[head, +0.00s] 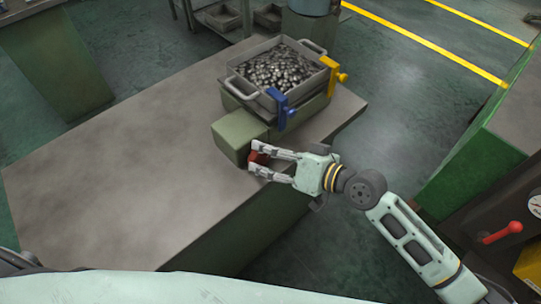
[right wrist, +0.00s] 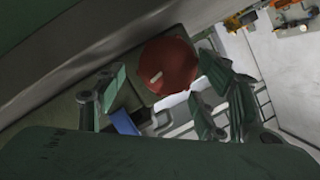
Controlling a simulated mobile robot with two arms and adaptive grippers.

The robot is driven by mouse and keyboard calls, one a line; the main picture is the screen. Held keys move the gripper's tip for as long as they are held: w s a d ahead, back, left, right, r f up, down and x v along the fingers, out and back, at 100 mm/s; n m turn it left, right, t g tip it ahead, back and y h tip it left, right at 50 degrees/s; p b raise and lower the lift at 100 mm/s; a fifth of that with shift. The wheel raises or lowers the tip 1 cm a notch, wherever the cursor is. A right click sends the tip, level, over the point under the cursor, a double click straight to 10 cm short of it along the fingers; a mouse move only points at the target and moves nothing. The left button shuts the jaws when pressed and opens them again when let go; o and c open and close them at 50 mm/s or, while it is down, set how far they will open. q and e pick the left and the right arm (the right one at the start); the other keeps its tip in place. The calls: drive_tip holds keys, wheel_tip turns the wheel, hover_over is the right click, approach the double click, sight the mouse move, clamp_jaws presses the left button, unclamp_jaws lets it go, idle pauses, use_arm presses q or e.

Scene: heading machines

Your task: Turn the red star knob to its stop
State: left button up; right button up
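The red star knob (head: 258,157) sits on the front face of a green box at the table's right part. In the right wrist view the knob (right wrist: 168,66) is a red disc with a small pale mark, between and beyond my fingers. My right gripper (head: 256,157) is open, with one finger on each side of the knob. In the right wrist view its fingers (right wrist: 158,85) are apart; I cannot tell whether either touches the knob. My left gripper is not in view; only a dark part of an arm shows at the lower left edge.
A metal tray (head: 243,86) full of small metal parts stands behind the green box (head: 236,134). A blue clamp (head: 279,108) and a yellow clamp (head: 332,75) are on its edge. The table (head: 120,165) is clear at left. A red-handled machine (head: 500,233) stands at lower right.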

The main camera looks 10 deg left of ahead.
drive_tip(key=shift+s, duration=0.2)
drive_tip(key=v, duration=1.2)
drive_tip(key=shift+f, duration=0.1)
